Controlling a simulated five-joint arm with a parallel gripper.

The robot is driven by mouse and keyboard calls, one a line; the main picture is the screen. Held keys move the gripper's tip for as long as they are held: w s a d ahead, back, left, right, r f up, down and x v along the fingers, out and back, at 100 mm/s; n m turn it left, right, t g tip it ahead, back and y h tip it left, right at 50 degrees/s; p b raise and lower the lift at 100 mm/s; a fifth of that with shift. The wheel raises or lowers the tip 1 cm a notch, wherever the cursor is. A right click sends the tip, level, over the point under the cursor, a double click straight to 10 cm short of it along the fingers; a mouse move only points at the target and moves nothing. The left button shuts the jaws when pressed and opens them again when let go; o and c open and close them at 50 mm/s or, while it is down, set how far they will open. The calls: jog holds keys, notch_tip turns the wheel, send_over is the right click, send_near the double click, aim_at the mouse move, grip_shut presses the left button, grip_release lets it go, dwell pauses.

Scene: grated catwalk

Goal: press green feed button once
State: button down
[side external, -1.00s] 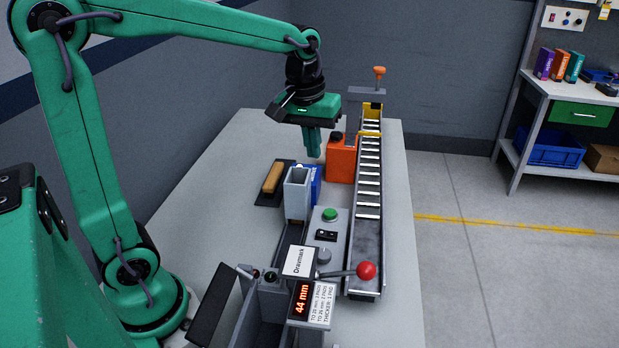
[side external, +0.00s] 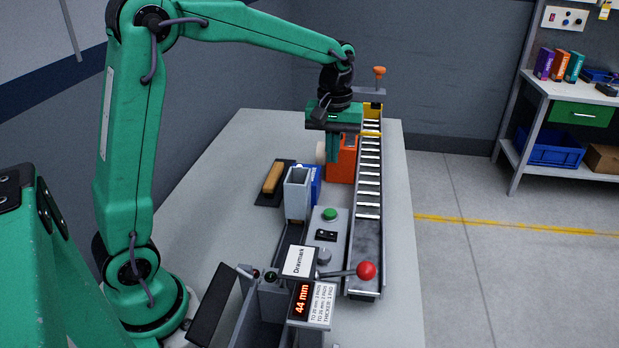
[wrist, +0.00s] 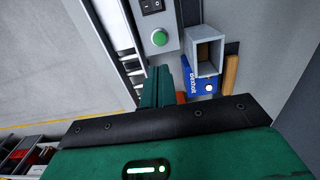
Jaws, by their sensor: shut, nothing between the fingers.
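The green feed button (side external: 329,214) is a round cap on a grey control panel on the table, above a black rocker switch (side external: 326,235). In the wrist view the green button (wrist: 159,38) shows just beyond my fingertips. My gripper (side external: 333,160) is green, points down and is shut and empty. It hangs in front of the orange box, farther back than the button and above the table. In the wrist view my shut fingers (wrist: 158,70) reach toward the panel, apart from the button in the picture.
A grey hopper (side external: 297,192) and a blue box stand left of the panel. A roller conveyor (side external: 369,180) runs along its right. A red ball lever (side external: 366,271) and a "44 mm" display (side external: 302,300) are in front. The orange box (side external: 342,160) is behind.

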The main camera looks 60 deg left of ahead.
aim_at(330, 212)
notch_tip(330, 212, down, 14)
jog(key=shift+f, duration=0.1)
dwell(0.9)
